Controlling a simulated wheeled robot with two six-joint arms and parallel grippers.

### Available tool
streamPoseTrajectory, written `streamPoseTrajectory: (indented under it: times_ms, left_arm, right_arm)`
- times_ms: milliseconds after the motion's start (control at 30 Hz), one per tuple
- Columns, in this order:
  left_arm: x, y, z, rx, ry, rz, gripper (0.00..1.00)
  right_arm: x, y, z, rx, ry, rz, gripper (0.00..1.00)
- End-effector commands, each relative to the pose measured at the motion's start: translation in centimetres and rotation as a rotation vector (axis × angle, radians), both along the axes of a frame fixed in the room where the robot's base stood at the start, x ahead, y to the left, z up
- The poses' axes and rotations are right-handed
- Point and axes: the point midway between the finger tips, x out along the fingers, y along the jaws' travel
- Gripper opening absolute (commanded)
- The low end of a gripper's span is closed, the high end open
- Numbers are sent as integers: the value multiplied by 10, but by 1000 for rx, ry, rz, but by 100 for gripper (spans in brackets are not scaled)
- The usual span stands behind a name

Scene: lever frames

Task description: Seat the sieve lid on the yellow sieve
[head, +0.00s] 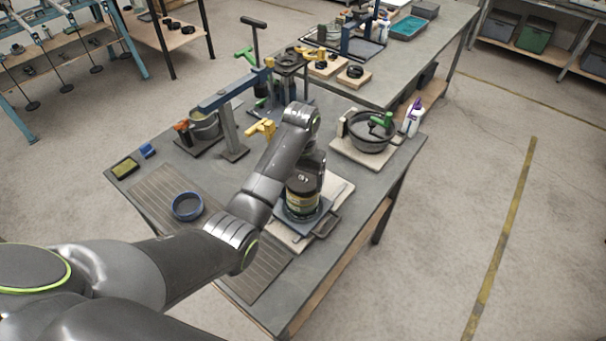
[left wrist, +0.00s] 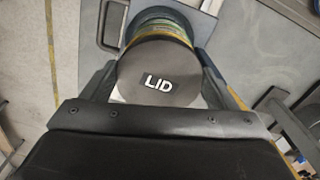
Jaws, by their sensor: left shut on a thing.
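My left gripper (head: 306,172) is over the sieve stack, shut on the dark grey sieve lid; in the left wrist view its fingers flank the lid (left wrist: 160,88), marked "LID". The yellow sieve (left wrist: 172,41) shows as a thin yellow band just beyond the lid, with a green sieve (left wrist: 162,24) beyond it. In the head view a yellowish band (head: 301,201) of the stack shows below the gripper. Whether the lid touches the yellow sieve is hidden. My right gripper is in neither view.
The stack stands on a grey plate (head: 325,207) with a handle at the table's right side. A blue ring (head: 187,206) lies on the ribbed mat (head: 163,190). A grey post with a blue arm (head: 231,130) and a dark bowl (head: 372,142) stand farther back.

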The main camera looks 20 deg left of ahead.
Motion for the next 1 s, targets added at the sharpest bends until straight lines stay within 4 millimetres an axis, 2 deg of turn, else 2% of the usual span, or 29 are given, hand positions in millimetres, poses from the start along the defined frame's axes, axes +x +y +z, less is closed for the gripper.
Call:
streamPoseTrajectory:
  times_ms: [200, 933, 967, 1000]
  left_arm:
    - [0, 0, -1, 0, -1, 0, 54]
    - [0, 0, -8, 0, 0, 0, 54]
    - [0, 0, -8, 0, 0, 0, 82]
    - [0, 0, -8, 0, -1, 0, 87]
  right_arm:
    - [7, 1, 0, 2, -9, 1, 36]
    - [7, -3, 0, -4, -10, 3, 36]
    - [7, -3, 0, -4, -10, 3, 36]
    - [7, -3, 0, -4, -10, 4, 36]
